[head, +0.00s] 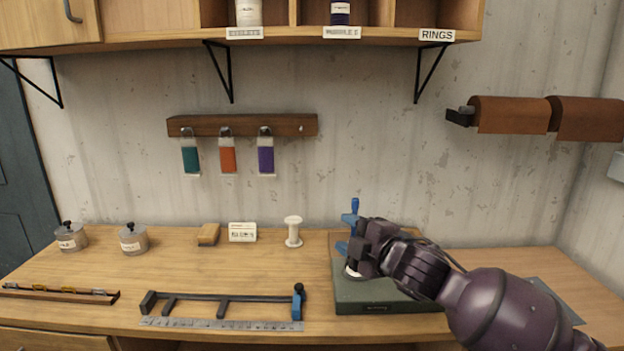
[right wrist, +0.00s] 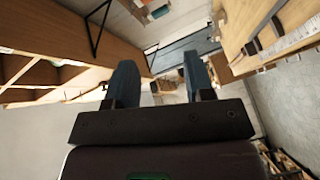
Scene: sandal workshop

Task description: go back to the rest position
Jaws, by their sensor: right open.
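My right gripper (head: 353,246) is over the bench on the right in the head view, just above a dark green box-like base (head: 375,299). Its blue fingers also show in the right wrist view (right wrist: 160,85), spread apart with nothing between them. A blue upright part (head: 354,205) stands right by the gripper; I cannot tell whether it is a finger or part of a device on the base. A pale round piece (head: 352,273) shows under the gripper, partly hidden. My left gripper is not in view.
The wooden bench (head: 250,275) carries a clamp-like bar fixture (head: 225,298), a steel ruler (head: 220,324), a white spool (head: 293,231), two lidded jars (head: 133,239) and a narrow tray (head: 60,294). A shelf (head: 270,40) overhangs the bench. Brown rolls (head: 510,115) stick out at right.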

